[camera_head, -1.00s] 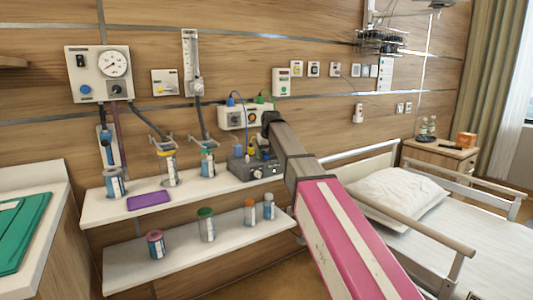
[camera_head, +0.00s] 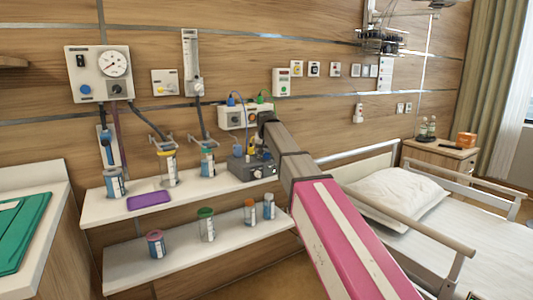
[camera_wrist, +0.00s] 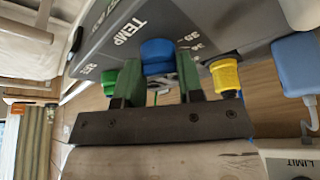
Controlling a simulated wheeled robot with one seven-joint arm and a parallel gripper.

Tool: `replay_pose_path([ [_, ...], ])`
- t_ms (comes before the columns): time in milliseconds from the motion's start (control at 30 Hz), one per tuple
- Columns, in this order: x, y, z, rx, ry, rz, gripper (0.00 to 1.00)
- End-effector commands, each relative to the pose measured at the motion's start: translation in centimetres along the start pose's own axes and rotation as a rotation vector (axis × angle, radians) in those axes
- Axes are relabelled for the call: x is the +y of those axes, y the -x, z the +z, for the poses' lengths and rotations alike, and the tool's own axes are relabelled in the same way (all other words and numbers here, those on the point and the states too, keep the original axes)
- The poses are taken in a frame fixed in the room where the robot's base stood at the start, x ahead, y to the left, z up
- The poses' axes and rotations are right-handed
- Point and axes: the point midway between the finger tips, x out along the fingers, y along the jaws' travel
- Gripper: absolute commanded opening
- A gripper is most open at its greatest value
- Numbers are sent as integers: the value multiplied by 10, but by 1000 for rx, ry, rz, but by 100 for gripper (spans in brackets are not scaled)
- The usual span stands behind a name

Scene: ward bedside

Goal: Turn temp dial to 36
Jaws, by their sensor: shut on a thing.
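The grey device (camera_head: 246,170) sits on the upper shelf in the head view. In the wrist view its face (camera_wrist: 100,45) carries the word TEMP, upside down, beside a blue dial (camera_wrist: 158,50). A few small numerals show to the right of the dial; I cannot read them surely, and I cannot make out the pointer. My gripper (camera_wrist: 159,66) is shut on the blue dial, one green finger on either side of it. In the head view my arm hides part of the device.
A green knob (camera_wrist: 109,82) sits close to the left finger, and a yellow knob (camera_wrist: 226,75) close to the right one. Jars and a purple tray (camera_head: 149,201) stand left of the device on the upper shelf (camera_head: 105,215). The bed (camera_head: 440,235) is at right.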

Motion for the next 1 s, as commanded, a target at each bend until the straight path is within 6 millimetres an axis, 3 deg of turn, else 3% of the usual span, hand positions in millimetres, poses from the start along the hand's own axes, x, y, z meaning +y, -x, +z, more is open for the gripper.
replay_pose_path([
  [400, -1, 0, 0, 0, -169, 70, 11],
  [900, -1, 0, 0, 0, -188, 78, 11],
  [933, -1, 0, 0, 0, -188, 78, 44],
  [1000, -1, 0, 0, 0, -188, 78, 60],
])
